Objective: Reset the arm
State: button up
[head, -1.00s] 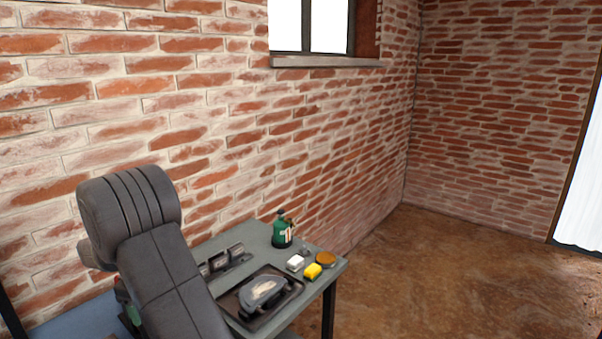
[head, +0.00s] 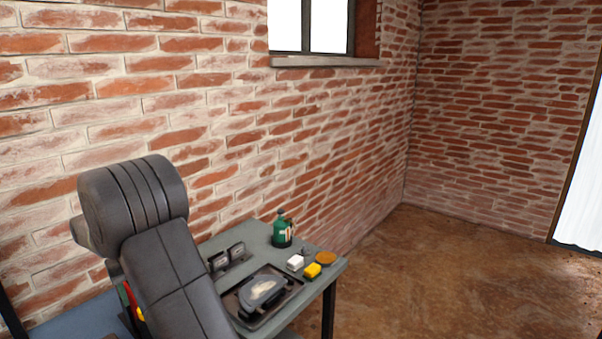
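My dark grey arm rises from the bottom of the head view at left and bends at a thick ribbed joint. It stands in front of the left part of a grey-green table and the brick wall. My gripper is not in the picture, so its fingers and anything in them cannot be seen.
The table (head: 328,277) stands against the brick wall (head: 240,110). On it are a green bottle (head: 282,232), a dark tray (head: 246,316) holding a grey tool (head: 262,290), a white block (head: 295,262), a yellow block (head: 312,270) and a round brown-orange thing (head: 325,257). Brown floor (head: 440,270) is clear at right.

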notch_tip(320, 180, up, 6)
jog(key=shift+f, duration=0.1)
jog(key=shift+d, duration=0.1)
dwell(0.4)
